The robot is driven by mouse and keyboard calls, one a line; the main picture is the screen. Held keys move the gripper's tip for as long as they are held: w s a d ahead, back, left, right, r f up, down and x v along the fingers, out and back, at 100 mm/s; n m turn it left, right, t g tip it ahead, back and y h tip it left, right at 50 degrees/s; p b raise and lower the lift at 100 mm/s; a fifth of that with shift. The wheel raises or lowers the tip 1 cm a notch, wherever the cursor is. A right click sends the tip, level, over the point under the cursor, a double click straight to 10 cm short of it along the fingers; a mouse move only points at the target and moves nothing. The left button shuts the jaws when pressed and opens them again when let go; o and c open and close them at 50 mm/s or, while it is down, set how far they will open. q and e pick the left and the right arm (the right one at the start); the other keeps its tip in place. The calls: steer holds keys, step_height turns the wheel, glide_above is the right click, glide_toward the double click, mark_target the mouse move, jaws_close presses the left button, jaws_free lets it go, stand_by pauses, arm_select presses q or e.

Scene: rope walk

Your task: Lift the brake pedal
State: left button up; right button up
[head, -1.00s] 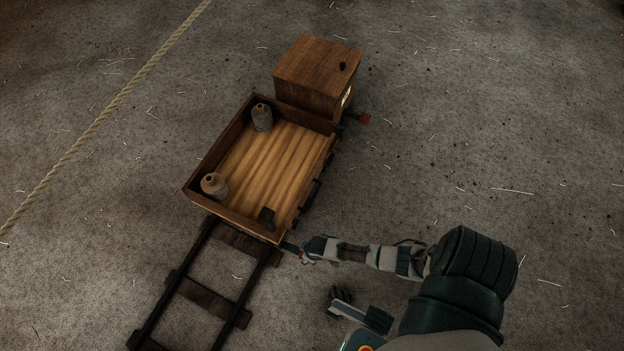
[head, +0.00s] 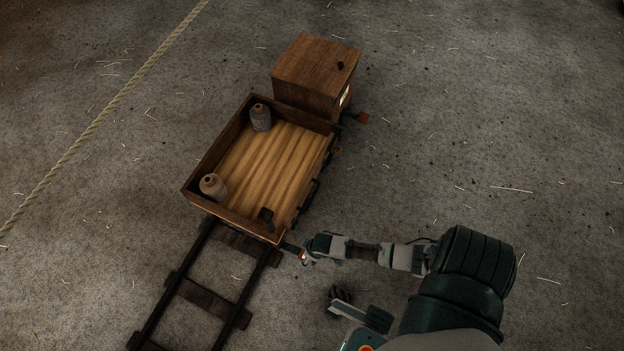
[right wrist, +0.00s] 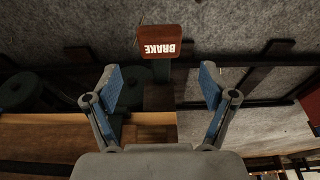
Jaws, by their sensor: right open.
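The brake pedal (right wrist: 160,41) is a red plate marked BRAKE on a dark arm, upside down in the right wrist view, ahead of the fingertips. In the head view a small red spot (head: 303,257) shows at the near right corner of the wooden cart (head: 236,217), beside my right gripper (head: 308,247). My right gripper (right wrist: 160,82) is open. The pedal lies beyond its two blue-padded fingers, and nothing is visibly held. In the head view the fingertips are too small to tell whether they touch it. My left gripper does not show.
The cart carries two grey jugs (head: 261,118) (head: 211,186) and has a wooden box (head: 317,75) at its far end. Another red plate (head: 362,118) sticks out there. Rails (head: 222,248) run from the near end. A rope (head: 105,112) lies left; floor on the right is clear.

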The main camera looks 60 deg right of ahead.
steer(key=v, duration=0.6)
steer(key=shift+r, duration=0.3)
stand_by(0.4)
